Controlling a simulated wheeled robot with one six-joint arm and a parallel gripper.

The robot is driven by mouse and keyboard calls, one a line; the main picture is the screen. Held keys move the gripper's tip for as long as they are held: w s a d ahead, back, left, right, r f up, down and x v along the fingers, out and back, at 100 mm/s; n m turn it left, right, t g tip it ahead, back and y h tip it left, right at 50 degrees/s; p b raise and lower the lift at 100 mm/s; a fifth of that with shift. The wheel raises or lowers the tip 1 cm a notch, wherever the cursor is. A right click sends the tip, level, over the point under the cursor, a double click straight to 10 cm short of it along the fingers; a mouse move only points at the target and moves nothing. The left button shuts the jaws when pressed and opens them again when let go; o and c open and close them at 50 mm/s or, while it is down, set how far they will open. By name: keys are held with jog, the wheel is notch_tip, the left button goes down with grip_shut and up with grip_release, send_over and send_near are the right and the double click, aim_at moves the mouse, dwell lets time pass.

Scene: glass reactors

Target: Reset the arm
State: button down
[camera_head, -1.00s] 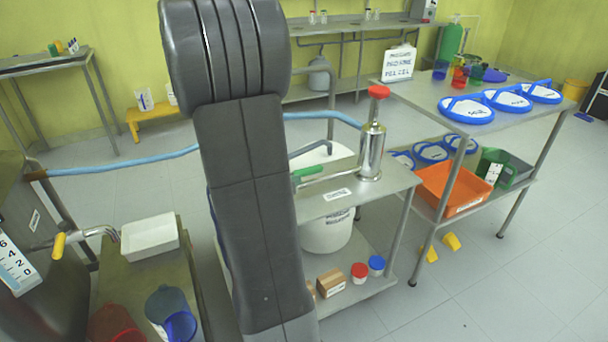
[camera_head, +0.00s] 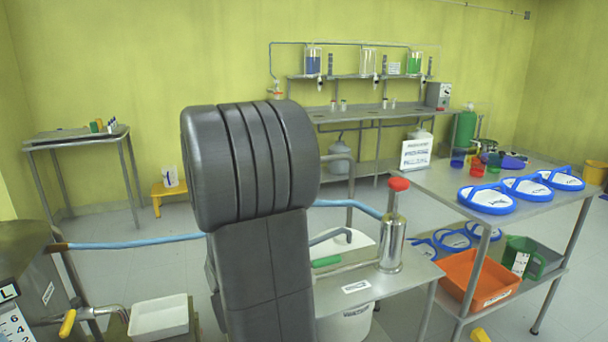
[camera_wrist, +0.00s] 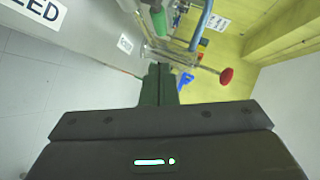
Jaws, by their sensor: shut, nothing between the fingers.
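My gripper (camera_wrist: 160,72) shows in the wrist view, its green fingers shut together with nothing between them. Beyond the fingertips in that view are a green-handled pipe (camera_wrist: 158,18), a red knob (camera_wrist: 226,76) and a blue part (camera_wrist: 185,80). In the head view my arm stands upright in the middle and the gripper is out of sight. The arm hides part of the steel cart (camera_head: 352,292) behind it.
A metal cylinder with a red knob (camera_head: 391,245) stands on the cart. A blue hose (camera_head: 135,243) runs across behind my arm. At right, a table (camera_head: 425,185) carries blue-rimmed lids (camera_head: 486,198), with an orange bin (camera_head: 470,280) below. A white tray (camera_head: 160,318) sits at lower left.

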jog(key=b, duration=0.2)
send_near(337, 262)
jog(key=x, duration=0.4)
jog(key=shift+w+d+f, duration=0.1)
jog(key=shift+w, duration=0.25)
jog(key=shift+s, duration=0.25)
